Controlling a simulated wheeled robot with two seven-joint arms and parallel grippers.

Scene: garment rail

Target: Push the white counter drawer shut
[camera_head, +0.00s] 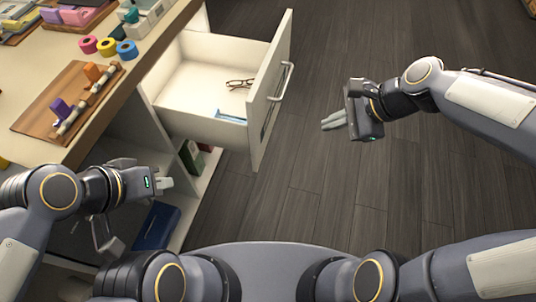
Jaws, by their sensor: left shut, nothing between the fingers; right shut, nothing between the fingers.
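The white counter drawer (259,128) stands pulled out from the counter, its front panel facing right with a metal bar handle (283,82). A pair of glasses (240,84) and a small blue item (231,116) lie inside it. My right gripper (324,123) is shut and empty, to the right of the drawer front and apart from it, above the floor. My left gripper (171,184) is shut and empty, below and left of the drawer in the picture, close to the counter's open shelves.
The counter top (150,50) holds a wooden board (40,118), tape rolls (127,49) and several small items. Open shelves under it hold a blue box (156,226) and books (191,158). Dark wood floor (400,190) right of the drawer is clear.

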